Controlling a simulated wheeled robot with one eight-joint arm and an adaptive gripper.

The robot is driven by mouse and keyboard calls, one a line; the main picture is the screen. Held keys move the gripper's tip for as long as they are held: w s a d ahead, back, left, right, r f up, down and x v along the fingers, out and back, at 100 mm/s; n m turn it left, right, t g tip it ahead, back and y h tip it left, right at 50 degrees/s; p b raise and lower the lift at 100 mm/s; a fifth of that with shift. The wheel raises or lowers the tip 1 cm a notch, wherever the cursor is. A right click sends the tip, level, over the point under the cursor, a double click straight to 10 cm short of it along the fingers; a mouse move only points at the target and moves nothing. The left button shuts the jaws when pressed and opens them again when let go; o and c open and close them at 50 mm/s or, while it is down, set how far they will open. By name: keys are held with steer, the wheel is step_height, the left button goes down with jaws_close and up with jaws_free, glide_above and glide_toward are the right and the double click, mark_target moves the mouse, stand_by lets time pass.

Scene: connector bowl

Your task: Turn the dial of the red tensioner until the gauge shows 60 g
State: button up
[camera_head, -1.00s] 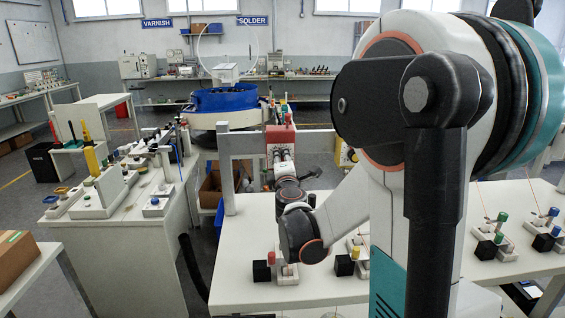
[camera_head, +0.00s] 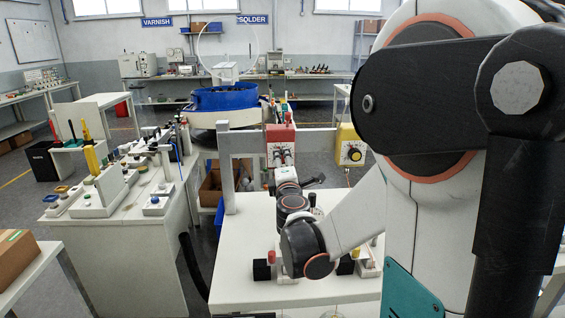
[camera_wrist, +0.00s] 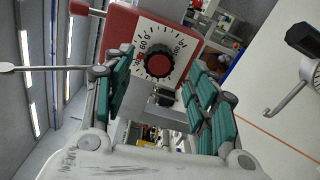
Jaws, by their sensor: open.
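The red tensioner (camera_head: 281,134) is mounted on the rail above the white table in the head view. In the wrist view the red tensioner (camera_wrist: 122,22) fills the upper middle. Its black dial (camera_wrist: 158,65) with a red centre sits on a white scale plate (camera_wrist: 152,38) with tick marks and numbers, one of them reading 60. The exact setting is too small to read. My gripper (camera_wrist: 161,72) is open, its teal-padded fingers on the left and right of the dial. Whether a finger touches it cannot be told. My gripper (camera_head: 283,158) shows small in the head view.
A yellow tensioner (camera_head: 350,145) hangs on the same rail to the right. Below, the white table (camera_head: 245,225) carries small black blocks and coloured knobs. A thin metal rod (camera_wrist: 45,68) crosses the left of the wrist view. A blue round bowl (camera_head: 228,97) stands behind.

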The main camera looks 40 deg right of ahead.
steer(key=v, duration=0.8)
steer(key=shift+s, duration=0.15)
steer(key=shift+a, duration=0.1)
steer(key=w+a+r+m+g+y, duration=0.2)
steer(key=w+a+r+m+y, duration=0.25)
steer(key=a+m, duration=0.35)
steer(key=s+a+f+m+g+y, duration=0.2)
steer(key=s+a+f, duration=0.4)
steer(key=s, duration=0.5)
steer(key=s+a+f+m+g+y, duration=0.3)
steer(key=s+a+f, duration=0.4)
steer(key=s, duration=0.5)
steer(key=shift+a+f+g, duration=0.2)
steer(key=shift+a+g, duration=0.4)
steer(key=shift+a, duration=0.1)
